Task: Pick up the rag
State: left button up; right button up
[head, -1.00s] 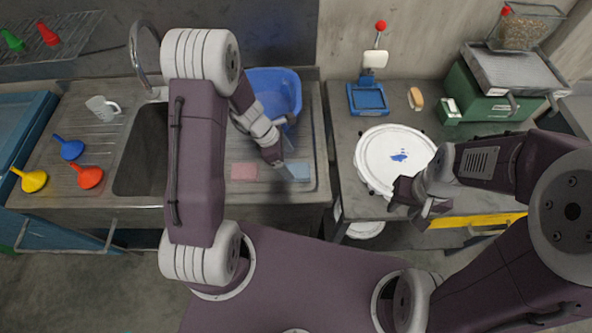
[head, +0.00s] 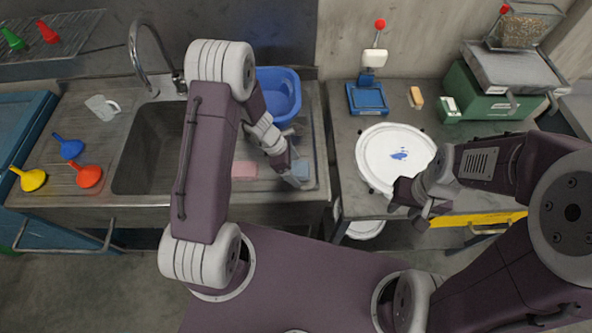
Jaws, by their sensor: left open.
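A pink flat cloth-like piece (head: 244,170) lies on the sink's drainboard, partly behind my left arm. A light blue flat piece (head: 301,169) lies to its right near the drainboard's right edge. Which of the two is the rag, I cannot tell for sure. My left gripper (head: 293,179) is open, pointing down over the blue piece and partly covering it. Whether its fingers touch the piece is hard to see. My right gripper (head: 424,214) is by the front edge of the right bench, near the white round lid; its jaws are not clear.
A blue basin (head: 278,94) stands behind my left gripper. The white lid (head: 392,158), blue press (head: 368,97) and green machine (head: 500,95) occupy the right bench.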

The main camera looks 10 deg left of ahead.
aim_at(294, 168)
pick_arm(q)
jog(key=c, duration=1.4)
jog(key=shift+c, duration=0.2)
jog(key=shift+r+p, duration=0.3)
jog(key=shift+p, duration=0.1)
jog(key=shift+r, duration=0.35)
notch_tip(294, 168, up, 3)
jog(key=shift+r+p, duration=0.2)
jog(key=shift+p, duration=0.2)
jog(key=d+r+p, duration=0.1)
jog(key=d+r, duration=0.5)
jog(key=d, duration=0.5)
jog(key=shift+s+d+r, duration=0.3)
jog(key=shift+s+r, duration=0.05)
jog(key=shift+s, duration=0.05)
